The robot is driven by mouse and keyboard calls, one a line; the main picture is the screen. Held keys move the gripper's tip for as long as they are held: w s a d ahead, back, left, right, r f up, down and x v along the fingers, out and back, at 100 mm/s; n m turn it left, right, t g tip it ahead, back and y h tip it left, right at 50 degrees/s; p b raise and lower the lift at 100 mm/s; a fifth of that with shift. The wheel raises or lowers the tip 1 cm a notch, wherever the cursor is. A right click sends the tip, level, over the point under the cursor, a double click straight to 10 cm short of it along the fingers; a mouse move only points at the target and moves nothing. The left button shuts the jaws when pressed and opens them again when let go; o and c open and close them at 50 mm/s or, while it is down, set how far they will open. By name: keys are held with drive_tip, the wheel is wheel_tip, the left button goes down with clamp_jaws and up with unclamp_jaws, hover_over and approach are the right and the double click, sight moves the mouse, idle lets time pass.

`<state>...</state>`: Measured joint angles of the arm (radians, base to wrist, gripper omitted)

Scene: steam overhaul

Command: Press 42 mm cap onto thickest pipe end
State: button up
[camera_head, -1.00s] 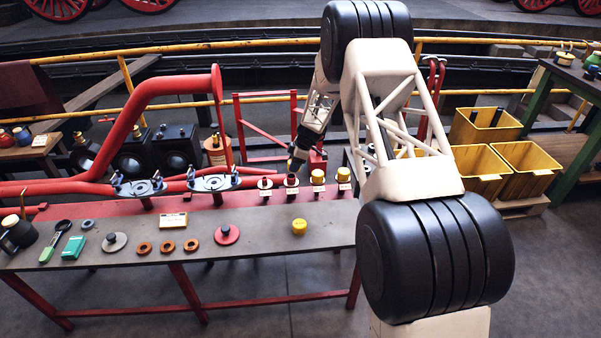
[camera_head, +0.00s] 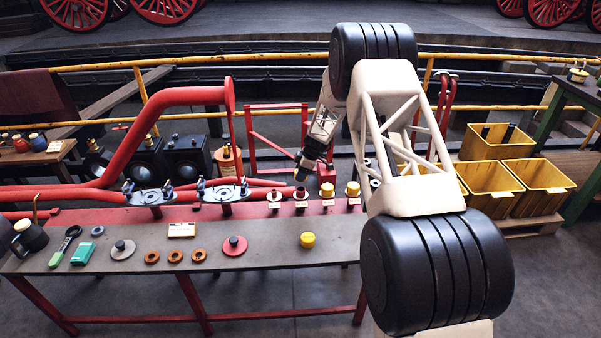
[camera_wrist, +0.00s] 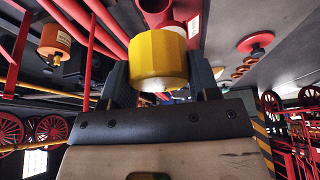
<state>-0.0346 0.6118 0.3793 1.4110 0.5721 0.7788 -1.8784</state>
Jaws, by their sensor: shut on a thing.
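A yellow cap (camera_wrist: 158,60) sits between the two fingers of my gripper (camera_wrist: 160,78) in the wrist view. My gripper is shut on it. An open red pipe end (camera_wrist: 155,12) shows just beyond the cap; I cannot tell whether they touch. In the head view my gripper (camera_head: 301,178) is above the second of the short pipe ends (camera_head: 300,195) in the row at the bench's back; the held cap is hardly visible there. The leftmost pipe end (camera_head: 273,197) is uncapped. The two right ones carry yellow caps (camera_head: 327,188) (camera_head: 352,187).
Another yellow cap (camera_head: 307,240) lies on the grey bench (camera_head: 270,256). A red disc (camera_head: 234,246), orange rings (camera_head: 175,256) and a grey disc (camera_head: 122,250) lie to its left. Flanged fittings (camera_head: 222,190) and a large red pipe (camera_head: 190,96) stand left of the row.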

sight(300, 189)
drive_tip(key=shift+f, duration=2.2)
drive_tip(key=shift+f, duration=2.1)
idle(1.7)
drive_tip(key=o, duration=1)
drive_tip(key=shift+c, duration=0.5)
drive_tip(key=shift+r, duration=0.15)
drive_tip(key=shift+r, duration=3.35)
